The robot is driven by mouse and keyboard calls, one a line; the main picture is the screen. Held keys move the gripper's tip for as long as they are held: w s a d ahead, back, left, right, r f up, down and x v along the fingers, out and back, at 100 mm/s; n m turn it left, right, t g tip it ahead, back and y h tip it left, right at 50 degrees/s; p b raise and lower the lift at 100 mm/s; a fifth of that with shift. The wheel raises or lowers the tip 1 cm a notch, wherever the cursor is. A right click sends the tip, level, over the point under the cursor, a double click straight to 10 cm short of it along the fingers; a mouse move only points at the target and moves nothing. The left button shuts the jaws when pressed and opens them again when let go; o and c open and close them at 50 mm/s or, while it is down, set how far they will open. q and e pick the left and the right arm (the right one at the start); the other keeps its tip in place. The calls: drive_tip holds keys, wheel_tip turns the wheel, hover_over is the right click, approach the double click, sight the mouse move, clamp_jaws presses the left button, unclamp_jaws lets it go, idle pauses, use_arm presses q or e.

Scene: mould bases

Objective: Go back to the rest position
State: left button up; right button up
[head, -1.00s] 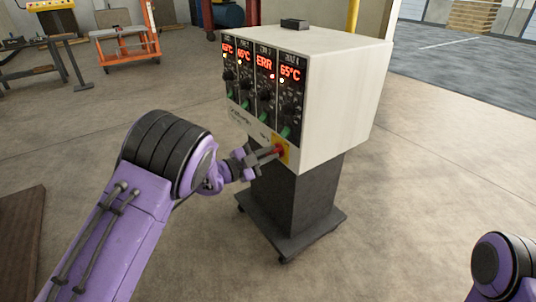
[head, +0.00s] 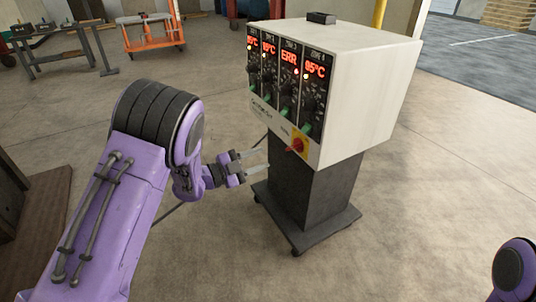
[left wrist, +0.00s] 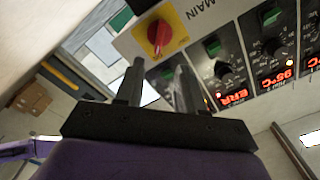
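The control cabinet (head: 365,95) stands on a dark wheeled pedestal right of centre in the head view. Its front has several zone columns with red displays, one of them reading ERR. A red rotary switch on a yellow plate (head: 298,145) sits low on the front; it also shows in the left wrist view (left wrist: 159,34). My left gripper (head: 256,162) is open and empty, in front of the cabinet's lower front, apart from the switch. Its two fingers show spread in the left wrist view (left wrist: 158,85). Only part of my right arm shows at the lower right; its gripper is out of view.
A small dark box (head: 321,18) lies on top of the cabinet. An orange cart (head: 150,35) and a grey metal stand (head: 65,50) are at the back left. A brown panel (head: 35,215) lies at the left edge. The floor right of the cabinet is clear.

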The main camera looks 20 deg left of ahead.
idle(0.4)
use_arm(q)
drive_tip(key=s+a+f+n+g+y, duration=0.1)
drive_tip(key=s+a+f+n+y, duration=0.2)
drive_tip(key=s+f+n+y, duration=0.45)
drive_tip(key=s+a+f+n+g+y, duration=0.1)
drive_tip(key=s+a+f+n+y, duration=0.2)
drive_tip(key=f+n, duration=0.7)
drive_tip(key=s+d+f+n+g+y, duration=0.1)
drive_tip(key=s+f+n+g+y, duration=0.15)
drive_tip(key=s+f+g, duration=0.75)
drive_tip(key=s+d+f+n+t+y, duration=0.1)
drive_tip(key=s+f+n, duration=0.25)
drive_tip(key=s, duration=1.35)
wheel_tip(320, 180, up, 27)
drive_tip(key=p, duration=2.7)
drive_tip(key=shift+a, duration=0.25)
